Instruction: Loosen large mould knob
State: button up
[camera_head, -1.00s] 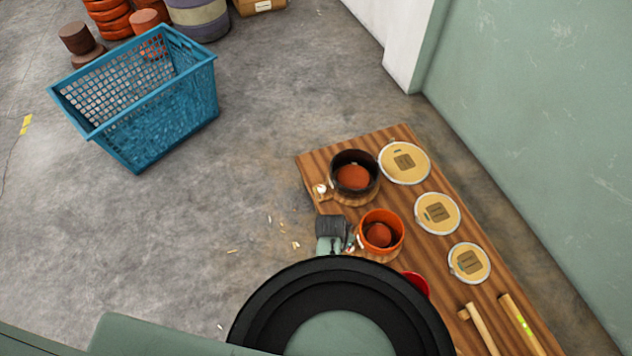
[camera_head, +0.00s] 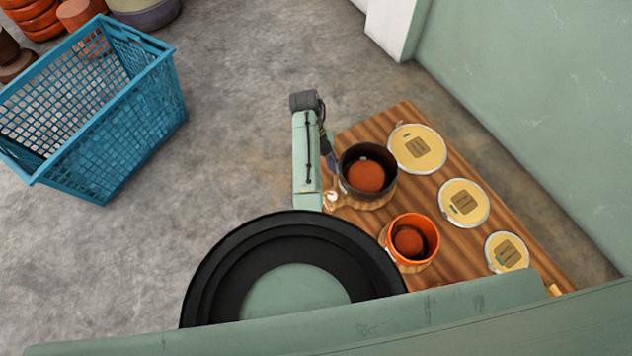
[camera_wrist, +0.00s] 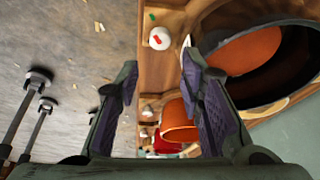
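The large mould is the black round pot (camera_head: 368,174) with a red-brown ball-shaped top inside, on the wooden bench. Its white knob (camera_head: 331,199) sits at the bench's left edge, in front of the pot; in the wrist view the knob (camera_wrist: 159,38) is round and white with a red mark. My gripper (camera_wrist: 159,62) is open, its two fingers either side of the line to the knob. The knob appears just beyond the fingertips, with no contact visible. In the head view my gripper is small and partly hidden beside the black pot.
A smaller orange pot (camera_head: 411,242) stands nearer on the same bench (camera_head: 466,242). Several round pale lids (camera_head: 418,148) lie along its right side. A blue basket (camera_head: 112,125) stands on the floor at left. A green wall (camera_head: 545,110) is close on the right.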

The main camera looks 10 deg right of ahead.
aim_at(332, 194)
jog(key=b+x, duration=0.2)
jog(key=x, duration=0.8)
jog(key=shift+f, duration=0.2)
grip_shut()
